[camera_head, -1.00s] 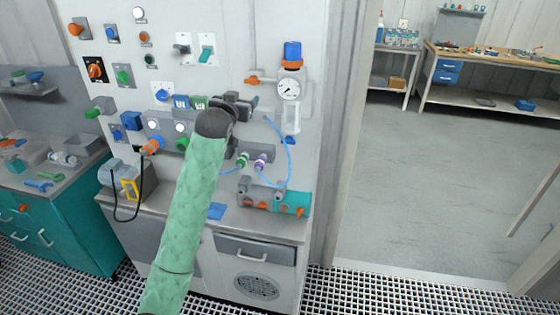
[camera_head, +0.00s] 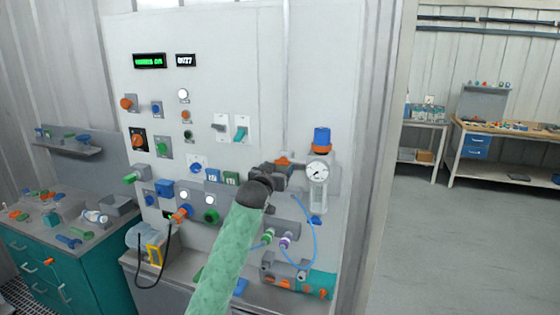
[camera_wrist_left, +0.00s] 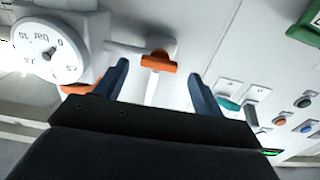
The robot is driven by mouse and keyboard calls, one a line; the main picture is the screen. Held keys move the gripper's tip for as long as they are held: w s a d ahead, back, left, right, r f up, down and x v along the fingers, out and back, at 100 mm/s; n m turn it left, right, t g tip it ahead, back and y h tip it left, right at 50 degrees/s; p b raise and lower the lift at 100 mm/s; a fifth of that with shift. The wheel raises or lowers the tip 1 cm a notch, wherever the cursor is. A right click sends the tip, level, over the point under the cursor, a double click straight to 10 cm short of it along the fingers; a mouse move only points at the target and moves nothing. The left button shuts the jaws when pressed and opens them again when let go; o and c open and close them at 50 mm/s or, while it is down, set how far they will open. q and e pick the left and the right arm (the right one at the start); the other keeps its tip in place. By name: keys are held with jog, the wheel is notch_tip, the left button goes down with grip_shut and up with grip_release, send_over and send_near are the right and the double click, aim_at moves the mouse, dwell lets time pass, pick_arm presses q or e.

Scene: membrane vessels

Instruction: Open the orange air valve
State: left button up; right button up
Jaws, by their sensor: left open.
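The orange air valve handle (camera_head: 283,160) is on the white wall panel, just left of the round pressure gauge (camera_head: 318,170). In the left wrist view the orange handle (camera_wrist_left: 158,62) lies crosswise on a pale pipe, between my open fingertips and a little beyond them. My left gripper (camera_head: 283,172) is right by the valve in the head view and partly covers the area below it. In the left wrist view my left gripper (camera_wrist_left: 159,70) is open and empty; contact with the handle cannot be made out. My right gripper is not in view.
The gauge (camera_wrist_left: 48,50) sits close beside one finger in the wrist view. A blue-topped regulator (camera_head: 321,138) stands above it. Switches and knobs fill the panel to the left, including a teal switch (camera_head: 241,134). A blue hose (camera_head: 314,230) loops below. Open floor lies right.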

aim_at(283, 162)
pick_arm(q)
jog(key=shift+p+x, duration=0.5)
jog(key=shift+x, duration=0.9)
jog(key=c, duration=1)
